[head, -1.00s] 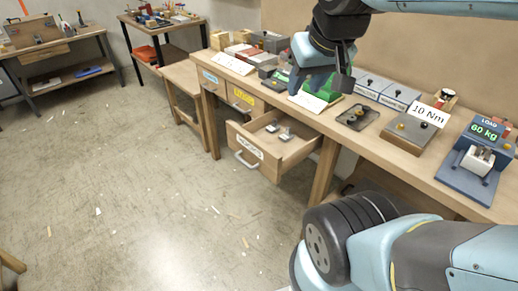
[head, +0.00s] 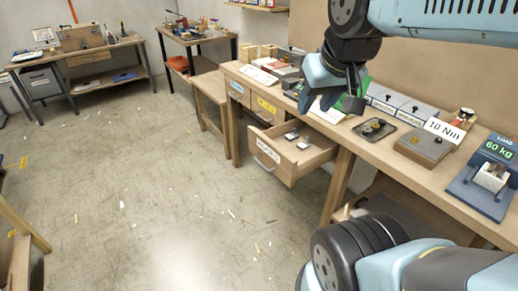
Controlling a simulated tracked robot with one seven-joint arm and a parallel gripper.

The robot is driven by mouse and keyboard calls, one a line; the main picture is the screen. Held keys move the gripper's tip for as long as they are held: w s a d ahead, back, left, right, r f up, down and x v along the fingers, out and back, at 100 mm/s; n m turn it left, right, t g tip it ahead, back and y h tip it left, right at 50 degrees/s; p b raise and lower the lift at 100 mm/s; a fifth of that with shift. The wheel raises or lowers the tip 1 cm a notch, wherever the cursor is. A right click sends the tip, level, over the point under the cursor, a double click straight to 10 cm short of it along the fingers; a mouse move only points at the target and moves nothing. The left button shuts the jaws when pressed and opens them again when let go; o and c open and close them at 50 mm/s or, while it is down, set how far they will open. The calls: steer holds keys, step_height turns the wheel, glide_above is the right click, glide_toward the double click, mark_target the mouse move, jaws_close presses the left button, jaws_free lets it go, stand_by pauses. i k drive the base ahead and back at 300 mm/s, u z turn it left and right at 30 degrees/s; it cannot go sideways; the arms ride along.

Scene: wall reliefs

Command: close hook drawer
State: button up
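The hook drawer (head: 267,154) is a light wooden drawer under the long workbench. It is pulled out, with a white label and a pale curved handle (head: 265,164) on its front. Small metal pieces (head: 297,139) lie inside it. My gripper (head: 352,92) hangs above the bench top, up and to the right of the drawer, apart from the handle. Its dark fingers point down near a green object; whether they are open or shut is unclear.
Two drawers with blue (head: 236,87) and yellow (head: 265,106) labels look shut. The bench top (head: 385,147) holds grey boxes (head: 400,104), a dark tray (head: 374,129), a 10 Nm block (head: 424,146) and a load gauge (head: 486,180). The floor (head: 150,190) left of the drawer is open, with scraps.

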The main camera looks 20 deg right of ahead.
mark_target(283, 158)
steer(key=i, duration=0.85)
steer(key=z, duration=0.05)
